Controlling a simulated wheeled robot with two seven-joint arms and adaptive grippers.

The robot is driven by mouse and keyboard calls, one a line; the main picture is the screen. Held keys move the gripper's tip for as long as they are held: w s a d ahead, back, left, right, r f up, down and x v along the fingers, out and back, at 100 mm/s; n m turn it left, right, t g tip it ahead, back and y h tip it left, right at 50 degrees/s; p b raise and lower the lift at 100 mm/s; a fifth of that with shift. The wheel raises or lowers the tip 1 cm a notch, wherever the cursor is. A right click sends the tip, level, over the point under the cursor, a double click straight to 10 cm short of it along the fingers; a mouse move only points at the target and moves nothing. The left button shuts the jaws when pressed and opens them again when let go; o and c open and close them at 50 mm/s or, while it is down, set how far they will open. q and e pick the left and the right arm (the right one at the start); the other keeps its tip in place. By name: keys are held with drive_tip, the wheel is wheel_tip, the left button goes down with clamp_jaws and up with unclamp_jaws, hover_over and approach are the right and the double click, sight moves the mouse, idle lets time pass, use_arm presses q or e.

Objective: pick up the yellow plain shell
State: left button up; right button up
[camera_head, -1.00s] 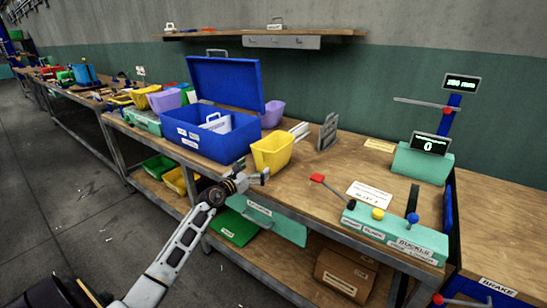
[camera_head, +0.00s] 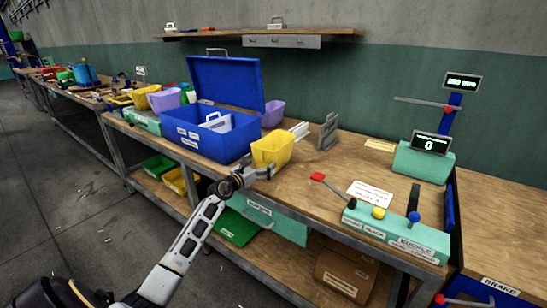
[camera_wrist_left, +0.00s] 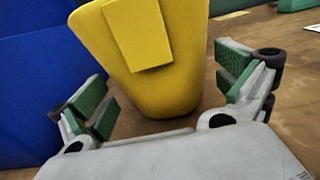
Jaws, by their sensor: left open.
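The yellow plain shell (camera_head: 272,149) is a tapered yellow bin standing on the wooden workbench, just right of the blue case. My left gripper (camera_head: 262,172) is at its front side, low against it in the head view. In the left wrist view the yellow shell (camera_wrist_left: 150,85) fills the upper middle, with a flat yellow plate on its near face. The open fingers of my left gripper (camera_wrist_left: 165,95) stand to either side of it, with gaps between the pads and its walls. My right gripper is not in view.
The open blue case (camera_head: 205,140) stands close on the left; its blue wall (camera_wrist_left: 40,90) also fills the left of the wrist view. A grey bracket (camera_head: 328,132) stands to the right. A green control box (camera_head: 395,232) with levers sits farther right. Bare bench lies between.

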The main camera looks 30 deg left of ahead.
use_arm(q)
drive_tip(key=shift+w, duration=0.65)
drive_tip(key=c, duration=0.7)
